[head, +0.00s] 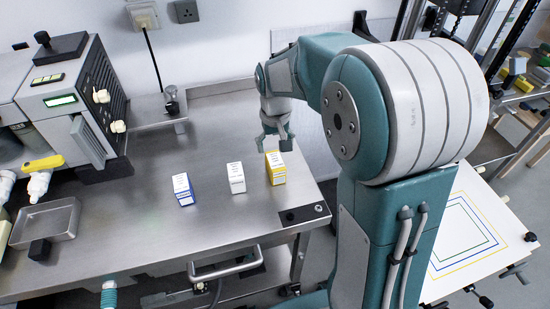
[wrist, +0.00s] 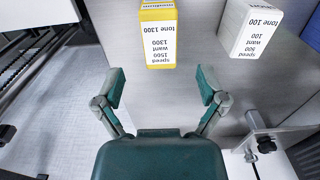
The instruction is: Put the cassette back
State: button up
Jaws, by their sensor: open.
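A yellow-and-white box (head: 275,168) stands upright on the steel bench near its right end. It also shows in the wrist view (wrist: 158,38), with its printed label upside down. A white box (head: 236,178) stands to its left, and a blue-and-white box (head: 183,189) further left. I cannot tell which of them, if any, is the cassette. My gripper (head: 274,138) is just behind the yellow box in the head view. In the wrist view my gripper (wrist: 162,88) is open and empty, its fingers apart, with the yellow box ahead of the gap.
The steel bench (head: 130,225) has free room at its middle and front. A grey machine (head: 75,100) stands at the left, with a metal tray (head: 45,223) in front of it. A white board with coloured frames (head: 465,235) lies at the right. A wall is behind.

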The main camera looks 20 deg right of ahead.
aim_at(275, 161)
notch_tip(275, 161, up, 4)
jog(key=shift+s+f, duration=0.1)
jog(key=shift+s, duration=0.05)
jog(key=s+r+t, duration=0.2)
jog(key=s+r, duration=0.1)
jog(key=s, duration=0.7)
jog(key=s+r+t, duration=0.3)
jog(key=s+r, duration=0.1)
jog(key=s, duration=0.6)
jog(key=shift+s+r+t, duration=0.25)
jog(key=shift+s+t, duration=0.05)
jog(key=shift+s, duration=0.05)
